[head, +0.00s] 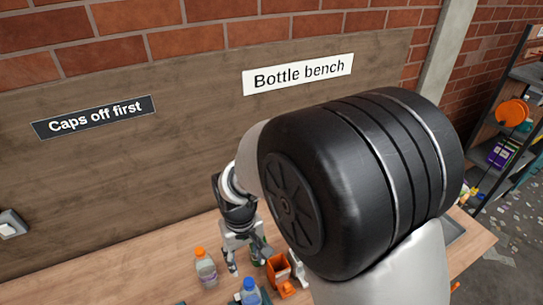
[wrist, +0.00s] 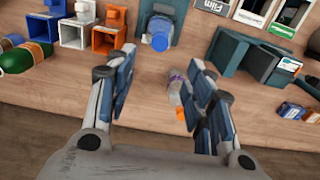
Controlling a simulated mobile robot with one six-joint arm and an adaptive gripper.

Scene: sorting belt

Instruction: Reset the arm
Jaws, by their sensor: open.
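My gripper (wrist: 158,92) is open and empty in the wrist view, its two fingers apart above the wooden bench. It also shows in the head view (head: 246,262), hanging over the bench below my dark arm joint. A clear bottle with an orange cap (wrist: 175,86) is seen between the fingers in the wrist view, partly hidden by the right finger. In the head view the orange-capped bottle (head: 206,270) stands upright left of the gripper. A blue-capped bottle (head: 250,293) stands near the front.
The bench (head: 150,275) has free room at the left. Orange (wrist: 106,38), blue and white holders line one side in the wrist view, with a green bottle (wrist: 15,60) lying beside them. Dark green boxes (wrist: 228,50) stand at the right. A shelf (head: 515,130) stands far right.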

